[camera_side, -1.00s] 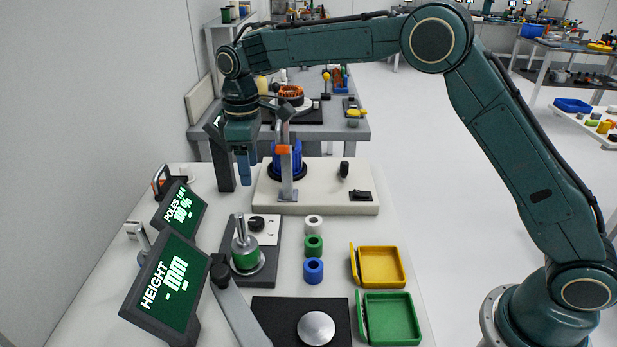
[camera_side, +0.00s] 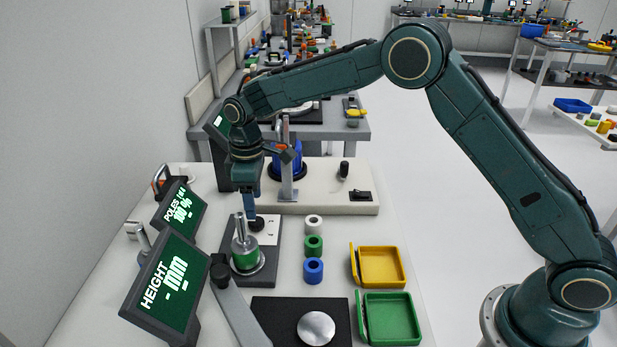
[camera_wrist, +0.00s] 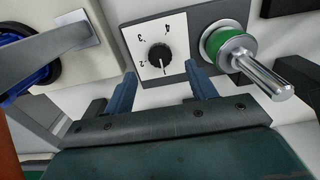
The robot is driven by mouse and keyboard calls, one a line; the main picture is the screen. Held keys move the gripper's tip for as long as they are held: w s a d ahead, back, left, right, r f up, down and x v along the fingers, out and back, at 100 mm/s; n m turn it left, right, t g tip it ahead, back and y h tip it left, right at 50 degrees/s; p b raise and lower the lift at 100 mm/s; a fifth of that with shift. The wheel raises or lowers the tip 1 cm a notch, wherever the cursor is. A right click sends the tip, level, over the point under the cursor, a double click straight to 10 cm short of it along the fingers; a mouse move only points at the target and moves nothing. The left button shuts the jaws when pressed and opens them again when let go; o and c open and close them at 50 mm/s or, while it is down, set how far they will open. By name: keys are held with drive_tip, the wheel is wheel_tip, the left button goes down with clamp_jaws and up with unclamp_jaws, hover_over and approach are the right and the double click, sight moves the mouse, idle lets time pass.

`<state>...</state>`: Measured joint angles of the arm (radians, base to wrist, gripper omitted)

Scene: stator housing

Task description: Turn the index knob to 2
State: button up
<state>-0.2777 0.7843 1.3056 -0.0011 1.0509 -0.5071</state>
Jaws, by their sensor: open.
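The index knob (camera_wrist: 160,57) is small, black and round, on a white plate (camera_wrist: 150,30) marked with numbers, 2 at the lower left and 3 and 4 above. Its pointer seems to face down, away from the 2, but is too small to be sure. My gripper (camera_wrist: 160,74) is open and empty, with one blue finger on each side of the knob in the wrist view, apart from it. In the side view my gripper (camera_side: 251,210) is just above the knob (camera_side: 257,224), partly covering it.
A metal spindle with a green ring (camera_side: 245,260) stands close in front of the knob on the same dark base. White, green and blue rings (camera_side: 313,270) stand to the right. A metal post (camera_side: 287,180) and a blue stator (camera_side: 290,160) stand behind.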

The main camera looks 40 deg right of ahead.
sight(256, 221)
drive_tip(key=shift+f, duration=2.65)
drive_tip(key=shift+c, duration=0.5)
drive_tip(key=c, duration=0.9)
drive_tip(key=shift+m, duration=0.4)
drive_tip(key=m, duration=0.5)
drive_tip(key=shift+m, duration=0.4)
drive_tip(key=m, duration=0.3)
drive_tip(key=shift+m, duration=2.1)
